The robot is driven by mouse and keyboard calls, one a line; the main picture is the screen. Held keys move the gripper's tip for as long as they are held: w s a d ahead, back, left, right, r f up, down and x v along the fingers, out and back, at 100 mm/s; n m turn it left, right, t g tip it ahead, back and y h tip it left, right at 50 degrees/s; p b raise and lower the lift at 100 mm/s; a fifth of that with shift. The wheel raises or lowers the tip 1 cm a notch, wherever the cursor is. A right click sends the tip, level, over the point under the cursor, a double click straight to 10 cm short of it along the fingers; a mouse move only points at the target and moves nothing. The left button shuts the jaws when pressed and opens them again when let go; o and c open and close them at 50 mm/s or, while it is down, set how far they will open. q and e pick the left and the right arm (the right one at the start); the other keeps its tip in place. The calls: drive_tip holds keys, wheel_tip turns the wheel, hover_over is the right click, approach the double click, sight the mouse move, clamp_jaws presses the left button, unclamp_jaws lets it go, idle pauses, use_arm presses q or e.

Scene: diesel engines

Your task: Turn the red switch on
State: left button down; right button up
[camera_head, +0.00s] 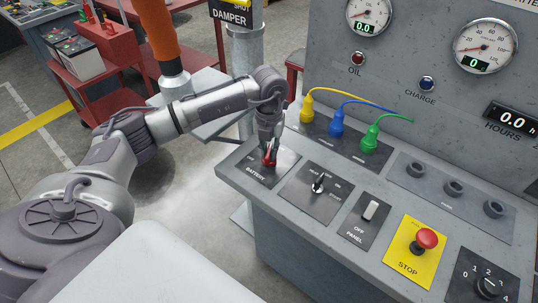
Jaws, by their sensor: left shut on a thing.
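The red switch (267,161) stands on a dark plate marked BATTERY at the left end of the grey control panel (335,230). My left arm comes in from the left, and my left gripper (269,152) points down onto the switch, with its fingers shut on it. The fingers cover part of the switch, so its exact turn position is hard to tell. My right gripper is not in view.
Right of the red switch are a key switch (318,185), a white PANEL rocker (371,210) and a red STOP button (427,239). Yellow (307,108), blue (337,124) and green (370,139) plugs stand close behind. Red carts (85,85) are at the upper left.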

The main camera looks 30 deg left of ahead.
sight(269, 150)
use_arm(q)
drive_tip(key=m+b, duration=0.2)
drive_tip(key=m, duration=0.2)
drive_tip(key=shift+m+b, duration=0.3)
drive_tip(key=shift+m, duration=0.1)
drive_tip(key=shift+r, duration=0.1)
idle(0.4)
drive_tip(key=c, duration=1.2)
unclamp_jaws()
drive_tip(key=shift+o, duration=0.2)
wheel_tip(269, 150, up, 12)
